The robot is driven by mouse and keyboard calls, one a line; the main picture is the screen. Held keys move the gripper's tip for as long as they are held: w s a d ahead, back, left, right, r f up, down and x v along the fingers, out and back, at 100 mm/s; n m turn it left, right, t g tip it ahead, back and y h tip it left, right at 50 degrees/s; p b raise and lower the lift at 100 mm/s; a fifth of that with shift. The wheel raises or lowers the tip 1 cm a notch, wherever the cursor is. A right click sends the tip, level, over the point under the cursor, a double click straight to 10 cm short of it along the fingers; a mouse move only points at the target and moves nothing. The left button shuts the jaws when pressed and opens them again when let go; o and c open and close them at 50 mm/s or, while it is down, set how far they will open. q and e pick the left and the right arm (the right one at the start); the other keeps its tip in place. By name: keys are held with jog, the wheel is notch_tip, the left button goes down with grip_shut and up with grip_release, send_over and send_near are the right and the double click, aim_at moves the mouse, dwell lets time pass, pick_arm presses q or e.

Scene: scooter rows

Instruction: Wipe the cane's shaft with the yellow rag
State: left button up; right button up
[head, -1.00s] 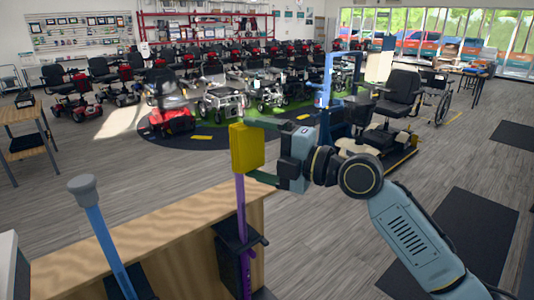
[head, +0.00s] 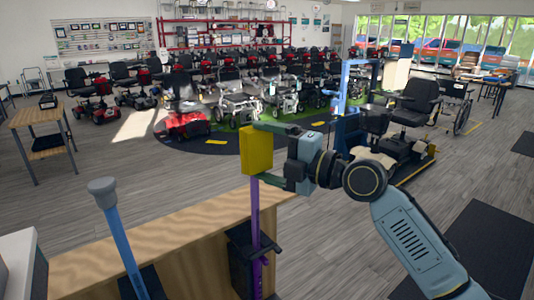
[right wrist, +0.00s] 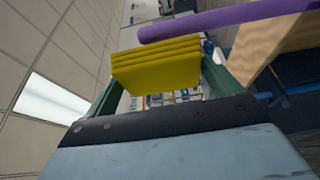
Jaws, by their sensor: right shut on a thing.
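The yellow rag (head: 257,149) is a folded, thick block held upright. My right gripper (head: 271,150) is shut on it; the rag also shows between the fingers in the right wrist view (right wrist: 157,66). The cane is a purple shaft (head: 255,215) standing upright in a black holder (head: 241,255) at the counter's end. The rag covers its upper end in the head view. In the right wrist view the purple shaft (right wrist: 230,21) passes just beyond the rag; I cannot tell whether they touch. My left gripper is not in view.
A wooden counter (head: 185,225) stands in front of me. A blue shaft with a grey top (head: 118,235) stands at its left, in another black holder. A red scooter (head: 185,122), a blue frame (head: 345,100) and further scooters stand beyond. Grey floor (head: 330,240) is open to the right.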

jog(key=shift+w+a+b, duration=0.55)
jog(key=shift+w+b, duration=0.2)
jog(key=shift+b, duration=0.1)
jog(key=b, duration=0.1)
jog(key=w+d+b, duration=0.1)
jog(key=shift+w+d+f+b, duration=0.1)
jog(key=shift+d+f+b, duration=0.15)
jog(key=shift+b, duration=0.15)
jog(key=shift+s+a+r+b, duration=0.25)
jog(key=shift+s+a+b, duration=0.25)
jog(key=shift+a+b, duration=0.55)
jog(key=shift+d, duration=0.15)
jog(key=shift+s+d, duration=0.1)
jog(key=shift+s+d+b, duration=0.2)
jog(key=shift+s+d, duration=0.65)
jog(key=shift+s, duration=0.3)
jog(key=shift+s+d+b, duration=0.2)
jog(key=shift+s+d, duration=0.65)
jog(key=shift+s, duration=0.3)
